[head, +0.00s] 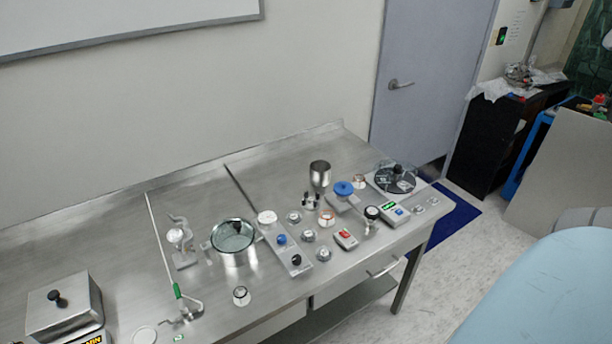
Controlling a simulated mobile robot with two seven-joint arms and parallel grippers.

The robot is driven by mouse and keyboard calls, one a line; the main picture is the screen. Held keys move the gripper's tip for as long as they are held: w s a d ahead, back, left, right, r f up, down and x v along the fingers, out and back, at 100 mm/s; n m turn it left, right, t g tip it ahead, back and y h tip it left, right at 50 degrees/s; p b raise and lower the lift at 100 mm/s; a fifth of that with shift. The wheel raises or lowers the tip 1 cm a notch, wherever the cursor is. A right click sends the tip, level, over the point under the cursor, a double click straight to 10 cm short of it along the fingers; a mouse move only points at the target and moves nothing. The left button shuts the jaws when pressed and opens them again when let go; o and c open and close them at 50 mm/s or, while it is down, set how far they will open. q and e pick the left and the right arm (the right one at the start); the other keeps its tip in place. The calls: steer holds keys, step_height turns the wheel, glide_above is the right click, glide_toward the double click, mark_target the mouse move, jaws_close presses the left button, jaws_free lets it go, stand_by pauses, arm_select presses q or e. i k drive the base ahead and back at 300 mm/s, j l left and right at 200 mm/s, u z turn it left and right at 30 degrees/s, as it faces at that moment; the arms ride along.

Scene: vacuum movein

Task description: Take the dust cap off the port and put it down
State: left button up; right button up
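Neither of my grippers shows in the head view. A steel bench (290,178) carries small vacuum parts. A round blue cap-like piece (343,188) sits on a grey fitting at the bench's right part. Which piece is the dust cap, and which opening is the port, I cannot tell at this size. Several short metal fittings (310,236) stand on the bench near its front edge. A white-topped round piece (267,217) stands at the back end of a grey panel (290,251) with a blue knob and a black knob.
A glass-lidded steel pot (233,241), a rod stand (161,245) and a metal box (64,306) occupy the bench's left part. A clear-domed unit (396,178) is at the right end. Bare bench lies along the back.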

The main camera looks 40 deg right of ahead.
mark_target(342, 189)
steer(key=l+u, duration=0.25)
steer(key=k+l+u, duration=0.25)
steer(key=l, duration=0.15)
steer(key=l+u, duration=0.25)
steer(key=k+l+u, duration=0.15)
steer(key=l, duration=0.2)
steer(key=k+l+u, duration=0.15)
steer(key=l, duration=0.25)
steer(key=k+l+u, duration=0.15)
steer(key=k+l, duration=0.35)
steer(key=l, duration=0.2)
steer(key=k+l+u, duration=0.1)
steer(key=k+l, duration=0.25)
steer(key=l, duration=0.2)
